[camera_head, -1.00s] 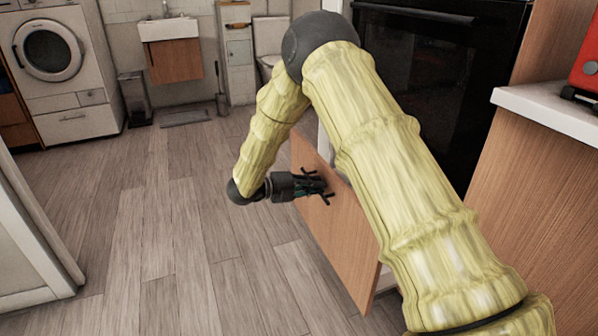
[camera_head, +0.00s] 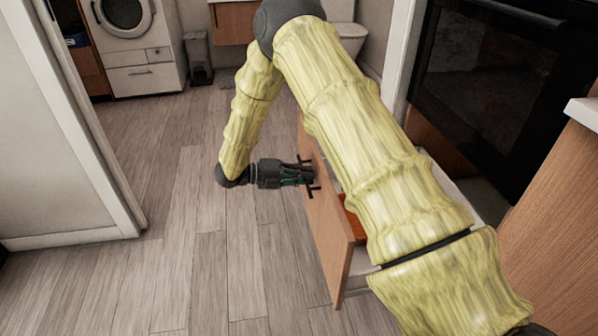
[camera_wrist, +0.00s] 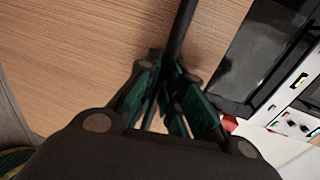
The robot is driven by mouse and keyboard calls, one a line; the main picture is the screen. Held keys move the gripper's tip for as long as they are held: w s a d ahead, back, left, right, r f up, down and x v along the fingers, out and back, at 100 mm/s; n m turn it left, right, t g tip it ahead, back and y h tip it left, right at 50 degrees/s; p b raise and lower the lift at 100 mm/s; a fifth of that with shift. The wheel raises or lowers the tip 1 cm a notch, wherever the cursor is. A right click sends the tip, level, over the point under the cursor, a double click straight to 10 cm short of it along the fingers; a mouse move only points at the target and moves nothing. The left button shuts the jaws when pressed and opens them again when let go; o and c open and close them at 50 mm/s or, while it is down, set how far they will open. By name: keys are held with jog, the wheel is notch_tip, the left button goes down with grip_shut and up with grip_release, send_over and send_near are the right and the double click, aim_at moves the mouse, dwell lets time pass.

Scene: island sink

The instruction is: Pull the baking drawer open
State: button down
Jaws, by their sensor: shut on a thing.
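The baking drawer (camera_head: 330,232) has a wooden front and stands pulled out below the black oven, with its light side wall and an orange-red thing inside partly showing. My gripper (camera_head: 308,176) is at the drawer front, shut on the dark bar handle (camera_head: 315,189). In the wrist view the green-lined fingers (camera_wrist: 170,95) close around the black handle (camera_wrist: 182,35), with the wooden drawer front (camera_wrist: 90,50) behind it. My arm hides much of the drawer's inside.
The black oven (camera_head: 475,75) is at the right, beside a wooden cabinet (camera_head: 555,200). A white door frame (camera_head: 85,115) stands at the left. A washing machine (camera_head: 125,20) is at the back left. The wood floor (camera_head: 200,260) left of the drawer is clear.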

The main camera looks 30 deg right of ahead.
jog(key=shift+w+a, duration=0.1)
jog(key=shift+a, duration=0.1)
jog(key=c, duration=1.5)
grip_release()
jog(key=shift+w, duration=0.1)
jog(key=shift+a, duration=0.1)
jog(key=v, duration=1.2)
jog(key=shift+f, duration=0.1)
